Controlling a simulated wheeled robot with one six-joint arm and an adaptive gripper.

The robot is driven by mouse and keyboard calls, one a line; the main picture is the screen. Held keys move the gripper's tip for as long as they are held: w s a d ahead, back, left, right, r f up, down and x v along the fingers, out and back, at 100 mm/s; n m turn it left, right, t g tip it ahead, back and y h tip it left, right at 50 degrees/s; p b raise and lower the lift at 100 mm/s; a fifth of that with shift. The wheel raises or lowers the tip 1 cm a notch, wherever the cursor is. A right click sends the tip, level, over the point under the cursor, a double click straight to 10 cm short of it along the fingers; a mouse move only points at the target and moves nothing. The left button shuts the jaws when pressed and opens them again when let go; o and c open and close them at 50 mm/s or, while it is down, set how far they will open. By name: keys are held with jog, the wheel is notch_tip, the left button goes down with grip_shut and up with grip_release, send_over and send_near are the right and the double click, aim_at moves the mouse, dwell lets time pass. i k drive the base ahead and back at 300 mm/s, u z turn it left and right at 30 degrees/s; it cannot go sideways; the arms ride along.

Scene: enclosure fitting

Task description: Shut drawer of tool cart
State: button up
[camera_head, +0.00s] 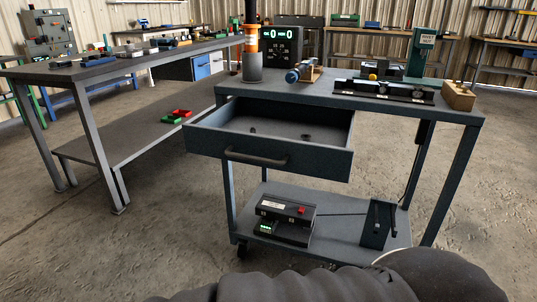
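The tool cart (463,112) stands in front of me, a dark blue-grey metal cart with a top and a lower shelf. Its drawer (315,162) is pulled out toward me under the left part of the top. The drawer front has a dark bar handle (256,158). A couple of small dark items lie inside the drawer. A dark, ribbed, rounded shape spans the bottom edge of the view, below the cart; it may be part of my arm. My gripper is not in view.
A signal column (251,60), a display reading 0-0 (283,40), a long black fixture (383,92) and a wooden block (458,96) stand on the cart top. Devices (285,217) sit on its lower shelf. A long workbench (80,75) stands left. Floor before the drawer looks clear.

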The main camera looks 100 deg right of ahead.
aim_at(266, 133)
jog(key=z, duration=1)
jog(key=k, duration=1.25)
jog(key=z, duration=2.3)
